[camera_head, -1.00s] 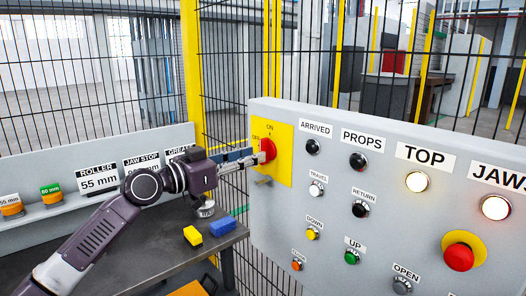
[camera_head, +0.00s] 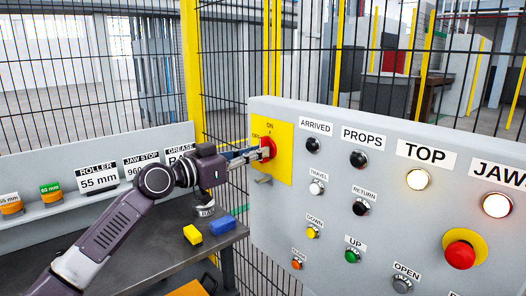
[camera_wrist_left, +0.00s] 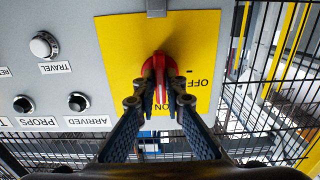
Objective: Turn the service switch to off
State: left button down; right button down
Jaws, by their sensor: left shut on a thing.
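The service switch is a red rotary handle (camera_head: 268,149) on a yellow plate (camera_head: 284,165) marked ON and OFF, at the left end of the grey control panel. My left gripper (camera_head: 259,154) reaches it from the left and is shut on the handle. In the left wrist view the two fingertips (camera_wrist_left: 160,98) sit on either side of the red handle (camera_wrist_left: 159,68), with the OFF mark to its right and the ON mark below, partly hidden by the fingers. My right gripper is not in view.
The panel (camera_head: 330,225) carries several buttons and lit lamps, with a red emergency button (camera_head: 459,254) at the right. A dark bench (camera_head: 160,250) holds a yellow block (camera_head: 192,235) and a blue block (camera_head: 222,226) below my left arm. A wire fence stands behind.

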pick_arm(q)
jog(key=shift+r+n+p, duration=0.1)
jog(key=shift+n+p, duration=0.2)
jog(key=shift+p, duration=0.15)
jog(key=n+p, duration=0.3)
jog(key=shift+n+p, duration=0.35)
jog(key=shift+n, duration=0.05)
